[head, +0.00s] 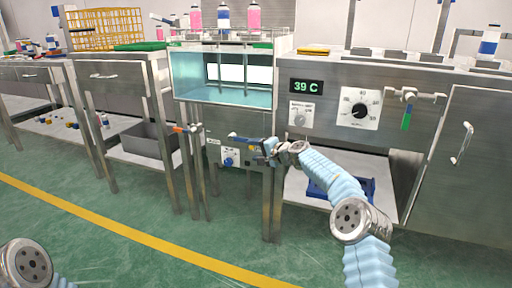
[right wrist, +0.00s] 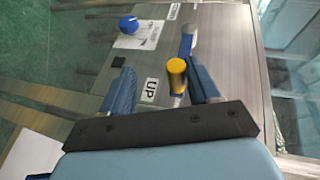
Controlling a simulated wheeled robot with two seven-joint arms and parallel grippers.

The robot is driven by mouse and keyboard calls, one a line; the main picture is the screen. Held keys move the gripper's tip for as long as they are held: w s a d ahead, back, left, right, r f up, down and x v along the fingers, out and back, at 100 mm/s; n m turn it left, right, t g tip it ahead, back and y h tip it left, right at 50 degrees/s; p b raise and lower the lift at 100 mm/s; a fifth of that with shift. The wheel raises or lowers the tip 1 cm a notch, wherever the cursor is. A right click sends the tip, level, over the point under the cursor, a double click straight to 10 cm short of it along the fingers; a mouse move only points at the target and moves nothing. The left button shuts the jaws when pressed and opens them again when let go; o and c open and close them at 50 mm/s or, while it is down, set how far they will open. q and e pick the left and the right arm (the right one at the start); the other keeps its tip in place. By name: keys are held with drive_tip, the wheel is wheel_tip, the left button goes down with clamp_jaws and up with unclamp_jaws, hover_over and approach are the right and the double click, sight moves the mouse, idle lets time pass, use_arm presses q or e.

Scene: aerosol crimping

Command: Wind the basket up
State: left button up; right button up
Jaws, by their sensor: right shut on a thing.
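My right gripper (head: 264,148) is at the front of the steel cabinet below the water tank (head: 222,92), at a crank there. The crank's blue arm (right wrist: 186,46) runs up to a grey hub. A label reading UP (right wrist: 150,89) is beside the knob. No basket can be made out clearly inside the tank. My left gripper is out of the picture.
A blue dial (head: 228,162) is on the cabinet front, left of my right gripper. A 39 C display (head: 306,86) and a black-pointer dial (head: 359,110) are on the panel to the right. A yellow wire crate (head: 105,29) stands on the left counter.

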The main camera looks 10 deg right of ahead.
drive_tip(key=shift+o, duration=0.2)
drive_tip(key=shift+a+f+g, duration=0.15)
drive_tip(key=shift+a+f, duration=0.15)
drive_tip(key=shift+f, duration=0.25)
drive_tip(key=shift+a+f+g, duration=0.15)
drive_tip(key=shift+a+f, duration=0.1)
drive_tip(key=shift+f, duration=0.25)
drive_tip(key=shift+d, duration=0.1)
drive_tip(key=shift+s+d, duration=0.2)
drive_tip(key=shift+s, duration=0.1)
drive_tip(key=r+b+v, duration=0.1)
drive_tip(key=b+v, duration=0.1)
drive_tip(key=v, duration=1)
drive_tip(key=shift+s+d+r, duration=0.25)
drive_tip(key=shift+s+r, duration=0.1)
drive_tip(key=shift+s, duration=0.15)
